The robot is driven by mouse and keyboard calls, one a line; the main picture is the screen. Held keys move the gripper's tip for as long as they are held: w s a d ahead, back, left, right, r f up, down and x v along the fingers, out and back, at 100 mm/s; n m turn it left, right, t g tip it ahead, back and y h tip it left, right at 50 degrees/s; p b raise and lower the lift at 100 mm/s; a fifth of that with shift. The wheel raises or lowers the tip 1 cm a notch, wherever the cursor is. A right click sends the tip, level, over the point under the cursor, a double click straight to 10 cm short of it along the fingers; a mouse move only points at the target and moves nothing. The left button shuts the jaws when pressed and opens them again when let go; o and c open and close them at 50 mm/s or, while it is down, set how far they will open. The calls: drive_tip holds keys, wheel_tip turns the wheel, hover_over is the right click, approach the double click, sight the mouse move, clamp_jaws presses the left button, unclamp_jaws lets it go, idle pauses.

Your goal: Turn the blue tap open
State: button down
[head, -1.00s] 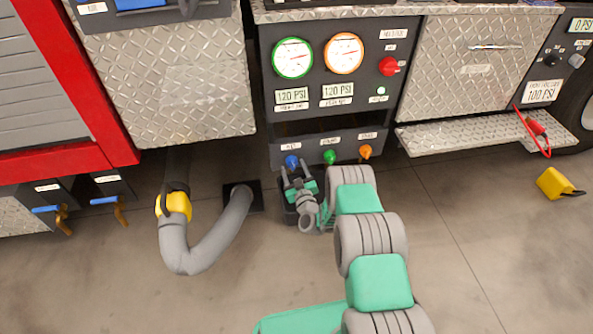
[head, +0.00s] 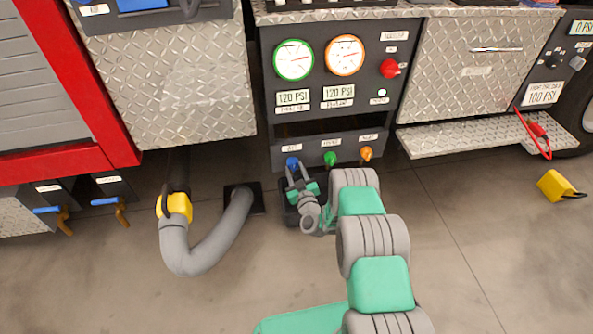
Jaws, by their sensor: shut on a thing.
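The blue tap (head: 292,162) is the leftmost of three small coloured taps in a row low on the dark pump panel. My gripper (head: 295,173) is at the blue tap, reaching up to it from below. Its fingers are shut on the tap, and they hide its lower part. The tap's exact angle is too small to tell.
The green tap (head: 330,158) and orange tap (head: 366,153) sit close to the right. A thick grey hose (head: 195,255) with a yellow coupling curves at the left. Two blue-handled brass valves (head: 47,210) are farther left. A yellow block (head: 555,185) lies at right.

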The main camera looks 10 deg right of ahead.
drive_tip(key=shift+d+m, duration=0.1)
drive_tip(key=shift+m, duration=0.2)
drive_tip(key=shift+b, duration=0.35)
drive_tip(key=m+b, duration=0.2)
drive_tip(key=m, duration=0.1)
drive_tip(key=shift+f, duration=0.1)
drive_tip(key=m+b, duration=0.1)
drive_tip(key=m, duration=0.2)
drive_tip(key=m+b, duration=0.1)
drive_tip(key=m, duration=0.1)
drive_tip(key=shift+m+t+h+b, duration=0.3)
drive_tip(key=shift+m+b, duration=0.1)
drive_tip(key=m, duration=0.5)
drive_tip(key=shift+r+m, duration=0.2)
drive_tip(key=shift+m, duration=0.1)
drive_tip(key=m, duration=0.2)
drive_tip(key=shift+s+f+m+h, duration=0.1)
drive_tip(key=shift+f+m+h, duration=0.2)
drive_tip(key=shift+m, duration=0.1)
drive_tip(key=shift+m+p, duration=0.45)
drive_tip(key=shift+m, duration=0.05)
